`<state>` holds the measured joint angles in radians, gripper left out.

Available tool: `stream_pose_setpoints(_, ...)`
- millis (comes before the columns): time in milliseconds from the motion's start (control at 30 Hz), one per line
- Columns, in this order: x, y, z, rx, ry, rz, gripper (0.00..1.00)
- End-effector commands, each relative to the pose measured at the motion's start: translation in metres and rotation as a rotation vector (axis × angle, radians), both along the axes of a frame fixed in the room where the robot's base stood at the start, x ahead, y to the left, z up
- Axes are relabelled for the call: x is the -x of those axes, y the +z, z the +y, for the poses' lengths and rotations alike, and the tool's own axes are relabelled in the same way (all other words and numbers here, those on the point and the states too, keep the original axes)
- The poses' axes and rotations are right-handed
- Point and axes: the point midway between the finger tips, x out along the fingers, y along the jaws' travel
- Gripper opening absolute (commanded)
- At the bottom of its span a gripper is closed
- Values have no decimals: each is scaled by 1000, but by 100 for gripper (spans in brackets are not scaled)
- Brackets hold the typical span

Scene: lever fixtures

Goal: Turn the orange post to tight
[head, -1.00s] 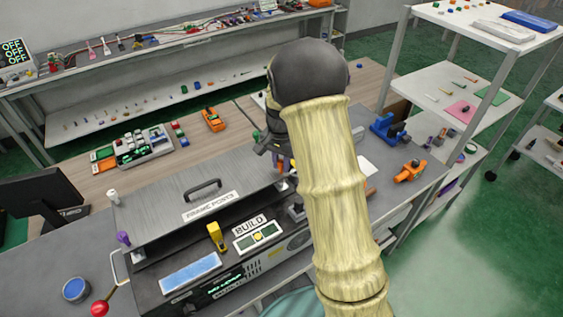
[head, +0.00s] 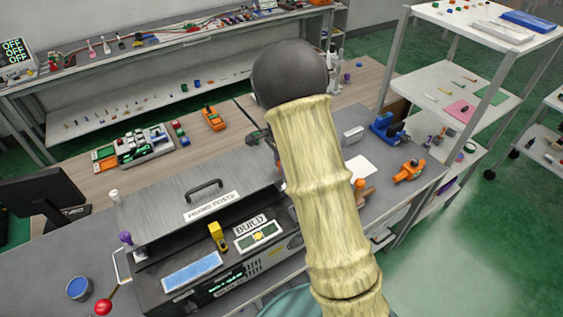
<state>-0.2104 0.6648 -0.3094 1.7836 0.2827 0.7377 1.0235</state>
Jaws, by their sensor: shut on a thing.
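The panel labelled FRAME POSTS (head: 160,213) lies on the bench, with a white post (head: 115,197) and a purple post (head: 125,238) at its left end. My gripper (head: 270,146) is at the panel's far right end, mostly hidden behind my own pale arm and dark wrist. Only a dark edge of it shows. A thin orange sliver beside it (head: 279,160) looks like the orange post, and the gripper is shut on it. The post's angle and any tight mark are hidden.
In front of the panel are a yellow lever (head: 217,236), a BUILD box (head: 258,236) and a blue pad (head: 191,271). A red ball knob (head: 103,307) is at lower left. Orange (head: 409,171) and blue (head: 387,127) fixtures stand to the right.

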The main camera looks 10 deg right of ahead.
Motion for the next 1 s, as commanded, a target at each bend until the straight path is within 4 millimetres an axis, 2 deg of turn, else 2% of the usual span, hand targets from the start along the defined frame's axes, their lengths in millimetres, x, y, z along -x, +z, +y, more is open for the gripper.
stream_pose_setpoints(233,-2,2,0,0,-3,-7,0)
stream_pose_setpoints(267,-2,2,0,0,-3,-7,22)
stream_pose_setpoints(367,-2,2,0,0,-2,-6,42)
stream_pose_setpoints(767,-1,5,0,0,0,-4,42)
stream_pose_setpoints(1000,-2,37,0,0,1,-8,42)
